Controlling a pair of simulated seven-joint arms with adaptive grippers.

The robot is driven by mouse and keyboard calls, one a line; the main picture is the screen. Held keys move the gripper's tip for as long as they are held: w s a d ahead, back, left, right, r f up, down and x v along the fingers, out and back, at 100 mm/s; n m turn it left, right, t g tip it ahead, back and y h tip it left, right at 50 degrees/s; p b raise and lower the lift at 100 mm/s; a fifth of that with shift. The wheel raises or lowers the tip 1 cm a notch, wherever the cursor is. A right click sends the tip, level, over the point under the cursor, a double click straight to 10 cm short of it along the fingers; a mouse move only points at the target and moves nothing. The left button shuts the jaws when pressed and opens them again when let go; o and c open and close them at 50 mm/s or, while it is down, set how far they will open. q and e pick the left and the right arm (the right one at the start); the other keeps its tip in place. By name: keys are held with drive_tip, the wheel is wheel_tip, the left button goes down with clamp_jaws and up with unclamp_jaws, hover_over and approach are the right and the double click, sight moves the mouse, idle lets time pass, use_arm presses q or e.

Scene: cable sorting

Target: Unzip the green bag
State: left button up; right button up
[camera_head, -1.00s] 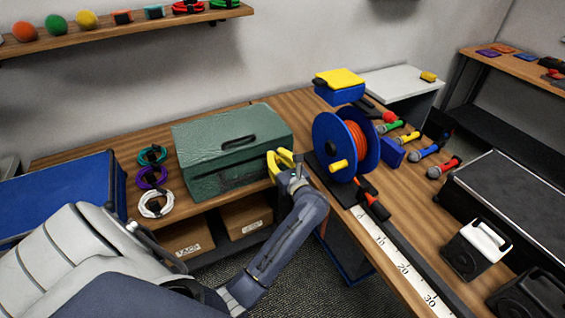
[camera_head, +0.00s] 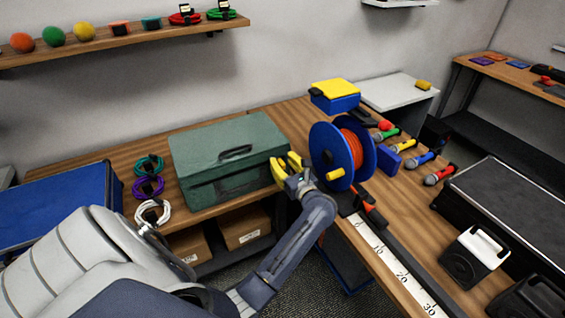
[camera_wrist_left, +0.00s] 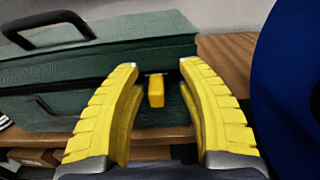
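The green bag (camera_head: 225,150) lies on the wooden bench, with a dark handle on top and a closed-looking lid seam around its side. It also shows in the left wrist view (camera_wrist_left: 110,58). A small yellow zipper pull (camera_wrist_left: 156,90) hangs at the bag's front right, at the seam. My left gripper (camera_head: 284,164) has yellow fingers and is at the bag's right front corner. In the left wrist view its fingers (camera_wrist_left: 157,72) are apart, with the pull showing between them and no visible contact. My right gripper is in neither view.
A blue cable reel (camera_head: 328,150) with orange cable stands close to the right of my left gripper. Coiled cables (camera_head: 150,187) lie left of the bag. Microphones (camera_head: 412,162) and a ruler strip (camera_head: 395,265) lie to the right. Cardboard boxes (camera_head: 243,228) sit on the shelf below.

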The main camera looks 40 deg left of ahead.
use_arm(q)
drive_tip(key=v, duration=1.2)
idle(0.3)
drive_tip(key=shift+r, duration=0.15)
